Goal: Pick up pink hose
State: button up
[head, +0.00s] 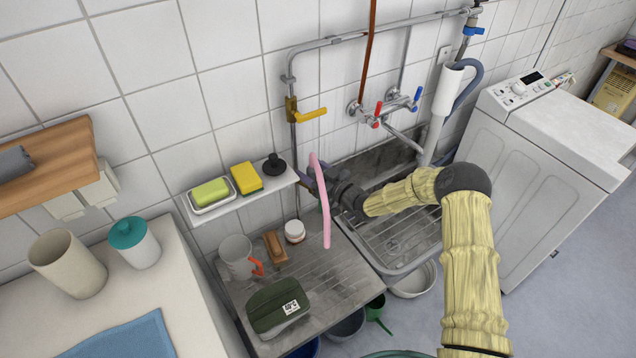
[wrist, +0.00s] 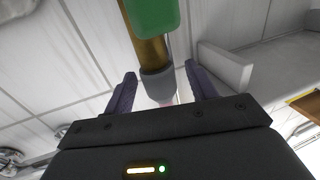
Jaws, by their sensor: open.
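The pink hose (head: 324,205) stands out as a long, thin, slightly curved strip in the head view, above the draining board and at the sink's left. My gripper (head: 313,174) comes in from the right at the hose's upper part, and its jaws are open. In the wrist view, my gripper (wrist: 162,78) has its two dark fingers apart. A grey collar below a brass-coloured tube and a green part shows between them, with a small bit of pink hose (wrist: 174,103) beneath. I cannot tell whether the fingers touch anything.
A white shelf (head: 240,198) with a green soap bar, yellow sponge and dark stopper is close by at the left. The draining board (head: 340,285) holds a mug, brush, jar and dark green pouch. Taps (head: 390,112) and a yellow-handled valve (head: 308,114) are on the wall behind.

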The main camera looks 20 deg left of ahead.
aim_at(312, 166)
dwell(0.4)
grip_shut()
jog(key=shift+r, duration=0.1)
jog(key=shift+w+r, duration=0.1)
jog(key=shift+r, duration=0.4)
notch_tip(312, 166, up, 2)
jog(key=shift+r+b, duration=0.1)
jog(key=shift+b, duration=0.45)
jog(key=b+v, duration=0.2)
jog(key=v, duration=1.6)
